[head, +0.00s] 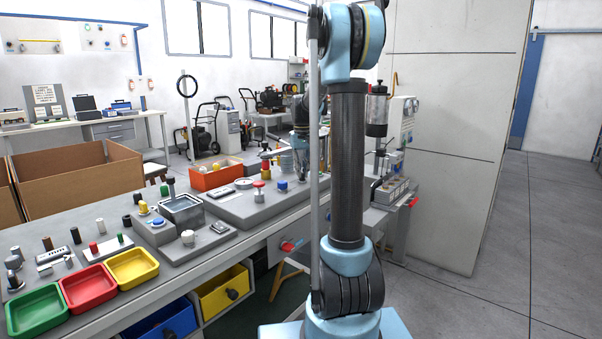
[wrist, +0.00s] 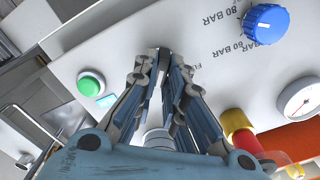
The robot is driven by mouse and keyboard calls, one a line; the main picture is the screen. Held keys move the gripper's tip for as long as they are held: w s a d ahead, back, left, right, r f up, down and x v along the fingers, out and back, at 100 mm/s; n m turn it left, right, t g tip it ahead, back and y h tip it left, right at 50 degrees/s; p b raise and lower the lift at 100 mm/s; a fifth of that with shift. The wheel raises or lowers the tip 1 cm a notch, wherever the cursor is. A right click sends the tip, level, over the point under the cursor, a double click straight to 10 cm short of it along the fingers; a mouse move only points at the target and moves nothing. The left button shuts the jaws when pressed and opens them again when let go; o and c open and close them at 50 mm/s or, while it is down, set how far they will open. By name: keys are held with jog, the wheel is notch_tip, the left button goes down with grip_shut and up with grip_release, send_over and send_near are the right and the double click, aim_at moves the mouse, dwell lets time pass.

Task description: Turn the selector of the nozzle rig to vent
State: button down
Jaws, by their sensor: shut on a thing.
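The nozzle rig's light grey panel (wrist: 225,55) fills most of the wrist view. My gripper (wrist: 164,58) is shut, with its fingertips down at the panel. What lies between the fingers is mostly hidden; from its place on the panel it appears to be the selector. A blue knob (wrist: 265,23) stands to its right, by printed 60 BAR and 80 BAR marks. Another mark near the right finger is partly covered. I cannot read the selector's position. In the head view the rig (head: 232,207) sits on the bench, with my gripper (head: 290,166) over it, partly hidden by my arm.
A green button (wrist: 91,84) lies left of the gripper. A pressure gauge (wrist: 300,102) and a yellow and red fitting (wrist: 240,132) stand to the right. In the head view an orange bin (head: 216,178) is behind the rig, and coloured trays (head: 132,268) are nearer.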

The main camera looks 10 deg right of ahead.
jog(key=n, duration=0.4)
jog(key=shift+a+n, duration=0.1)
jog(key=shift+n, duration=1.5)
jog(key=c, duration=1.7)
grip_release()
jog(key=shift+o, duration=0.2)
notch_tip(320, 180, up, 12)
jog(key=shift+s, duration=0.1)
